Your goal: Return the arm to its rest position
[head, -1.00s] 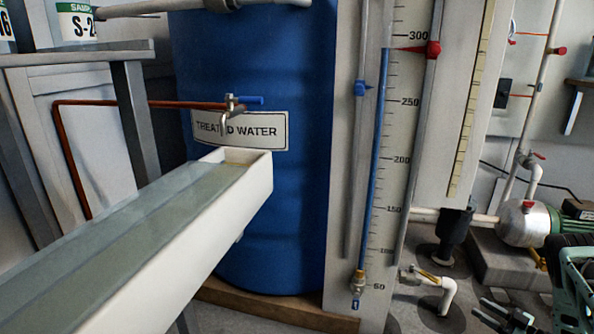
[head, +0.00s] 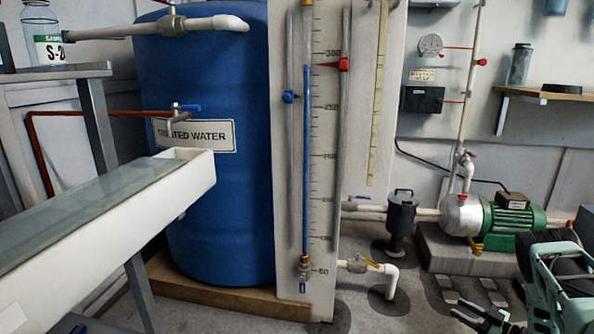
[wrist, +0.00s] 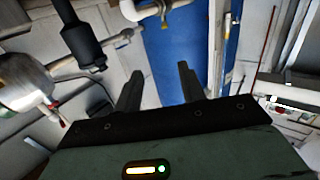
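My gripper (head: 482,318) shows at the lower right of the head view, with dark fingers pointing left, low over the floor. My green arm (head: 560,290) is folded at the right edge. In the wrist view the two dark fingers of my gripper (wrist: 158,85) stand apart with nothing between them. Beyond them are the blue treated water tank (wrist: 175,50) and white pipework. The tank also fills the middle left of the head view (head: 215,220).
A white trough (head: 130,220) slopes up to the tank at left. A tall scale board (head: 325,200) stands beside the tank. A green pump (head: 510,220) sits on a concrete block behind my arm. A white pipe with a valve (head: 385,270) juts out low. Some floor between is clear.

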